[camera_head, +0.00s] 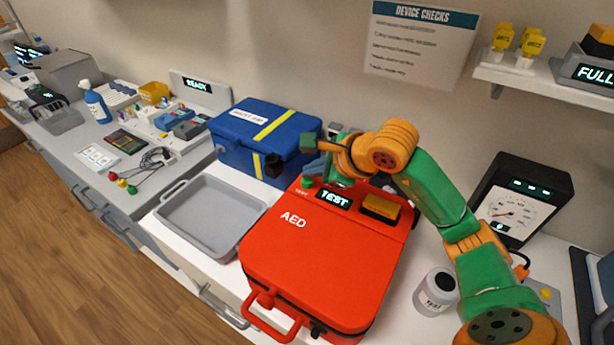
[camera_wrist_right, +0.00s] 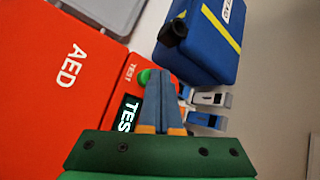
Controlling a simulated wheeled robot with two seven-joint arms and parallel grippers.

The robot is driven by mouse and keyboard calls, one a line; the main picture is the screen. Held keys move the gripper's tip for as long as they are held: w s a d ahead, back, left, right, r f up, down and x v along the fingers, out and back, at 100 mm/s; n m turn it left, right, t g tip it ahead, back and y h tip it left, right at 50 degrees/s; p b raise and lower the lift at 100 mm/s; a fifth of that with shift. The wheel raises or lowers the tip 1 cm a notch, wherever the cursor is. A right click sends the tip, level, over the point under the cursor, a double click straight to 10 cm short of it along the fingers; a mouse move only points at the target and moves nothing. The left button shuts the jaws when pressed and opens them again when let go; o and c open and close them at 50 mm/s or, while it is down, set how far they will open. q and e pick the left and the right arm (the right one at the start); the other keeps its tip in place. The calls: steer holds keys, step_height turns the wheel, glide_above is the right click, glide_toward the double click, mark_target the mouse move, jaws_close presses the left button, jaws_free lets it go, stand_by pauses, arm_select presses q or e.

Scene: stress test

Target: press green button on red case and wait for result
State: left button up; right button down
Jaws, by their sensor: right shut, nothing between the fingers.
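The red AED case (camera_head: 320,255) lies on the white counter, its handle toward the front. The green button (camera_head: 307,182) is at its back left corner, beside a lit display (camera_head: 335,198) that reads TEST. My right gripper (camera_head: 312,168) is at that corner, with its fingers shut and empty. In the right wrist view the shut fingertips (camera_wrist_right: 160,76) are right beside the green button (camera_wrist_right: 145,77) and overlap its edge. I cannot tell whether they touch it. The display (camera_wrist_right: 127,114) is partly hidden by the gripper there. My left gripper is not in view.
A blue case (camera_head: 262,135) stands behind left of the red case, close to my right gripper. A grey tray (camera_head: 205,215) lies left. A white jar (camera_head: 436,292) and a black gauge (camera_head: 515,205) stand right.

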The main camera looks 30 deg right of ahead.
mark_target(312, 189)
steer(key=shift+r, duration=0.45)
step_height(312, 189, up, 5)
steer(key=p, duration=0.4)
stand_by(0.3)
steer(key=shift+f, duration=0.1)
stand_by(0.3)
